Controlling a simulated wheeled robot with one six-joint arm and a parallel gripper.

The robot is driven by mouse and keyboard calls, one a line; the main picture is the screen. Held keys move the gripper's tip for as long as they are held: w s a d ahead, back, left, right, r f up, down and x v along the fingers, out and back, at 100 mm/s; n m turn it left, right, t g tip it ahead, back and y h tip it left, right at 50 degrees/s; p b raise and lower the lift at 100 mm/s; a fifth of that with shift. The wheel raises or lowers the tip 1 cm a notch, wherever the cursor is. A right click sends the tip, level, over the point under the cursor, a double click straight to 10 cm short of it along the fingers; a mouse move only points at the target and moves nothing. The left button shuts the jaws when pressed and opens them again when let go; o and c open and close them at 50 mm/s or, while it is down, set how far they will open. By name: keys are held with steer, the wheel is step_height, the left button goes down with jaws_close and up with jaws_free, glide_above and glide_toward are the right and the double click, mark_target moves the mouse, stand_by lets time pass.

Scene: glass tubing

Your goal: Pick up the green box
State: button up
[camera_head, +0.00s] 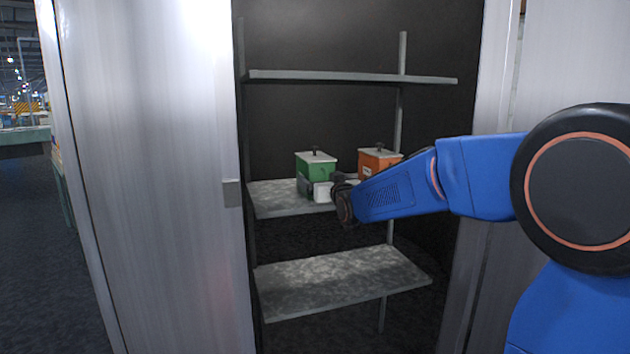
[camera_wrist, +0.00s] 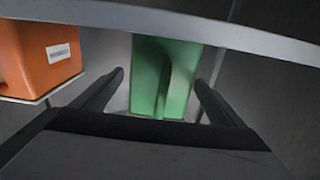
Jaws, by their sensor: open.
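The green box (camera_head: 318,171) stands upright on the middle shelf, with a grey lid and a small dark knob on top. My gripper (camera_head: 314,188) is at its front lower part and hides some of it. In the wrist view, which looks upside down, the green box (camera_wrist: 150,76) sits between the two spread fingers of my gripper (camera_wrist: 160,82). Dark gaps show beside the box near both fingertips, so the jaws are open and not closed on it. Whether either finger touches a side cannot be told.
An orange box (camera_head: 376,162) with a grey lid stands right of the green one; it also shows in the wrist view (camera_wrist: 40,55). The middle shelf (camera_head: 275,200) lies between an upper shelf (camera_head: 350,77) and an empty lower shelf (camera_head: 340,282). Metal cabinet walls (camera_head: 160,180) flank the opening.

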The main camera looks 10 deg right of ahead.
steer(key=shift+w+a, duration=0.2)
steer(key=shift+w, duration=1)
steer(key=shift+w+a, duration=0.15)
steer(key=shift+w, duration=1)
steer(key=c, duration=2)
steer(key=shift+r, duration=0.2)
steer(key=shift+c, duration=0.4)
steer(key=shift+r, duration=0.15)
steer(key=shift+r, duration=1.45)
steer(key=shift+s+r, duration=0.2)
steer(key=shift+s, duration=0.05)
steer(key=s+d, duration=0.3)
steer(key=s, duration=2.8)
steer(key=shift+s+d, duration=0.15)
steer(key=shift+d, duration=0.05)
